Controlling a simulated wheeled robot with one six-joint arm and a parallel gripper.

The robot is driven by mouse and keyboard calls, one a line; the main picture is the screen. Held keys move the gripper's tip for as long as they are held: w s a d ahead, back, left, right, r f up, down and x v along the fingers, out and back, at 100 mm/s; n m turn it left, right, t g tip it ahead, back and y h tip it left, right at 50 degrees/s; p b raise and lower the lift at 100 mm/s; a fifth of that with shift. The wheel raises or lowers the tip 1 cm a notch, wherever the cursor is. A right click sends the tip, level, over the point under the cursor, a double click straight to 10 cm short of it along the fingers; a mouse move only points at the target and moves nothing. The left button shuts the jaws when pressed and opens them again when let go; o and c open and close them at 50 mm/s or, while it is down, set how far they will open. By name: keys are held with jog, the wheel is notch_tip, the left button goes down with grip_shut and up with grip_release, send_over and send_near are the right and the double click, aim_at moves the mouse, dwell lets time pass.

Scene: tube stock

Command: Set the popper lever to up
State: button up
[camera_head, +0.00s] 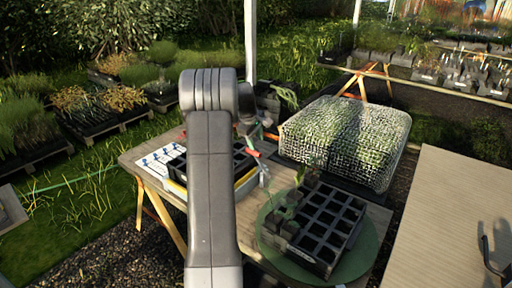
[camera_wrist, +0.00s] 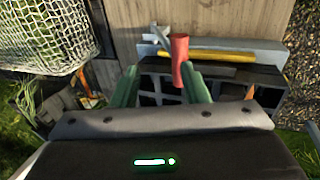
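A red lever handle (camera_wrist: 180,58), which looks like the popper lever, stands out beside a black tray in the wrist view. It is on a grey metal frame with a yellow bar (camera_wrist: 205,56). My gripper (camera_wrist: 162,80) has two green fingers set wide apart. The red handle shows between the fingertips, nearer the right one. I cannot tell whether they touch. In the head view a small red part shows just right of my arm, by the black tray with the yellow edge (camera_head: 175,181). My arm hides much of that tray and the gripper.
A wooden table (camera_head: 140,157) carries the tray. A round green turntable (camera_head: 357,265) holds a black cell tray (camera_head: 325,225) with seedlings in some cells. A mesh-covered plant block (camera_head: 345,140) stands behind. A bare wooden bench top (camera_head: 455,210) is at right.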

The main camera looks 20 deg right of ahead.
jog(key=b+v, duration=0.1)
jog(key=v, duration=0.9)
jog(key=shift+a+r, duration=0.3)
jog(key=shift+r, duration=0.05)
jog(key=shift+s, duration=0.1)
jog(key=p+x, duration=0.1)
jog(key=x, duration=1.1)
jog(key=shift+f+p, duration=0.3)
jog(key=shift+f, duration=0.05)
jog(key=shift+s+f, duration=0.1)
jog(key=shift+a, duration=0.1)
